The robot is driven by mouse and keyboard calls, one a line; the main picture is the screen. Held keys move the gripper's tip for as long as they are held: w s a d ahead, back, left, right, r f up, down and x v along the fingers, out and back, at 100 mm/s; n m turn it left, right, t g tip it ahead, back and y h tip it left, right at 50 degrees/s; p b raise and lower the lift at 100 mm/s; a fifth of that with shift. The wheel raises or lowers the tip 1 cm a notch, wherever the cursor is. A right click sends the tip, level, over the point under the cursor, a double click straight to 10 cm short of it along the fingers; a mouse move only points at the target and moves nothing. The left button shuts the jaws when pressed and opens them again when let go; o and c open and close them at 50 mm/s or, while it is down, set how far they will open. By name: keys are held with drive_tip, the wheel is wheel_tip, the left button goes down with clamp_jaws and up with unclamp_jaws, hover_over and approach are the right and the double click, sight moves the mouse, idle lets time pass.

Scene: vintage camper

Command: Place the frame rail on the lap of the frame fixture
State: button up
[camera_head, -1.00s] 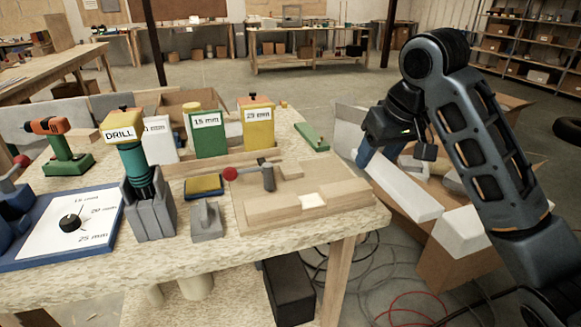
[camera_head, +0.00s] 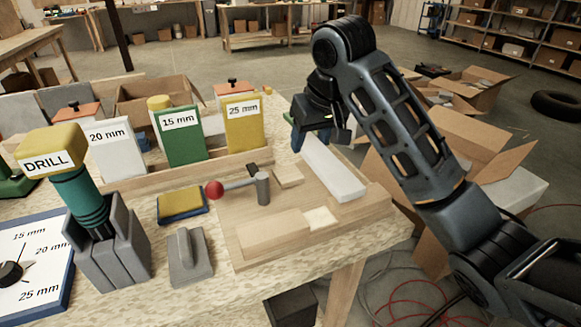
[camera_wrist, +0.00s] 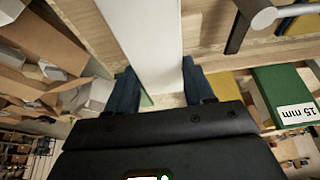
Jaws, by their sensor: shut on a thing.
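My gripper (camera_wrist: 161,88) is shut on the frame rail, a long white bar (camera_head: 335,170). In the wrist view the rail (camera_wrist: 146,40) runs between the two blue fingers and away from them. In the head view my gripper (camera_head: 302,138) is at the rail's far end, and the near end points toward the front right. The rail is over the right part of the frame fixture, a wooden board (camera_head: 237,210) with a red-knobbed clamp (camera_head: 262,188). I cannot tell whether it touches the board. A pale lap (camera_head: 320,217) shows at the fixture's front, between wooden rails, uncovered.
A grey block with a handle (camera_head: 187,255) and a yellow-topped pad (camera_head: 181,203) lie left of the fixture. The drill (camera_head: 80,200) stands in its grey holder. Labelled 15 mm (camera_head: 182,138) and 25 mm (camera_head: 243,122) blocks stand behind. Open cardboard boxes (camera_head: 455,150) are at right.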

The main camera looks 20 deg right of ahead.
sight(288, 172)
drive_tip(key=a, duration=0.1)
drive_tip(key=w+a+f, duration=0.1)
drive_tip(key=a+f, duration=0.1)
drive_tip(key=shift+w+a+f, duration=0.15)
drive_tip(key=shift+w+a, duration=0.2)
drive_tip(key=shift+w, duration=0.05)
drive_tip(key=shift+f+p, duration=0.3)
drive_tip(key=shift+f, duration=1.7)
drive_tip(key=o, duration=1.1)
drive_tip(key=shift+f, duration=0.15)
drive_tip(key=p+v, duration=0.2)
drive_tip(key=v, duration=1)
